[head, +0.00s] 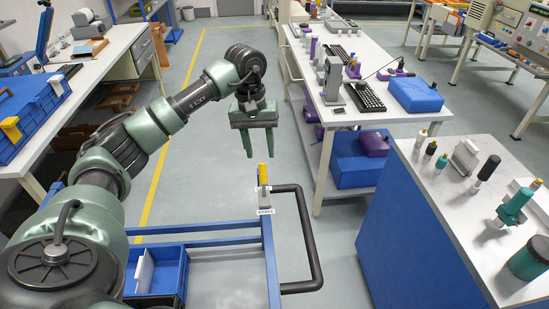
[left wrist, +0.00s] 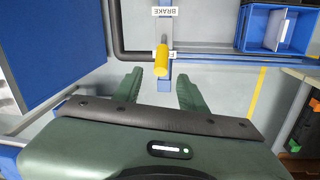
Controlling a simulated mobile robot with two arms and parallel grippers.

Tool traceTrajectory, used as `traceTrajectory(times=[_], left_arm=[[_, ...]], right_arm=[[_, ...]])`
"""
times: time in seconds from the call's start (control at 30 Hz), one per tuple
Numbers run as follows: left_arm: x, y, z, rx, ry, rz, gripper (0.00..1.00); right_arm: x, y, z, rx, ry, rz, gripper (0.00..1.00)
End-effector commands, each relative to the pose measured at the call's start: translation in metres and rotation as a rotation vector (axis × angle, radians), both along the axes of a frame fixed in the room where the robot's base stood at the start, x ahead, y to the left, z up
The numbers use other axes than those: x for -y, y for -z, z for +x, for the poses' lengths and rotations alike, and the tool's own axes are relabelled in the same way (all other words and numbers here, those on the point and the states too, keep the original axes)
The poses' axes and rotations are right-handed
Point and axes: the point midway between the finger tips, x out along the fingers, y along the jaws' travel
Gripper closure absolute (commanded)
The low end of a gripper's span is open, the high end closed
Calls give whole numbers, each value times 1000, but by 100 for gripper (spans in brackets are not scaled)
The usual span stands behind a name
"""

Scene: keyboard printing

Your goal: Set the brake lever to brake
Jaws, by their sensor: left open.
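The brake lever (head: 263,174) has a yellow grip and stands up from the blue cart frame near the black push handle. A white BRAKE label (head: 265,211) sits at its base in the head view. In the left wrist view the yellow grip (left wrist: 161,62) appears away from the BRAKE label (left wrist: 164,12), over a second label (left wrist: 173,56) that is mostly hidden. My left gripper (head: 262,154) is open and empty, fingers pointing down, just above and beyond the lever. In the wrist view the grip appears between its fingertips (left wrist: 158,76), with no visible contact. My right gripper is not in view.
The cart's black push handle (head: 312,240) sticks out to the right of the lever. A blue bin (head: 172,270) with a white divider is on the cart at left. A blue-sided workbench (head: 400,215) stands to the right, with open floor between.

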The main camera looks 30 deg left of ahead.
Motion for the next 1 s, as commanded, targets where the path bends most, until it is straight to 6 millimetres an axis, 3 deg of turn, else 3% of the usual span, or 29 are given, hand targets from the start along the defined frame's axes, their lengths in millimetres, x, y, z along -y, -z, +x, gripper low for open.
traceTrajectory(times=[0.2,0.5,0.87,0.9,1.0], left_arm=[[2,24,0,-6,-1,0,59],[6,67,2,-3,0,-2,59],[6,77,3,0,0,0,59],[7,77,3,0,0,0,61],[7,77,3,0,0,0,89]], right_arm=[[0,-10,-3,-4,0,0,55],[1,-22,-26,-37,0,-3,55],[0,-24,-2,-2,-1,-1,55],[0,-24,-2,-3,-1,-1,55],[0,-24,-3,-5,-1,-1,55]])
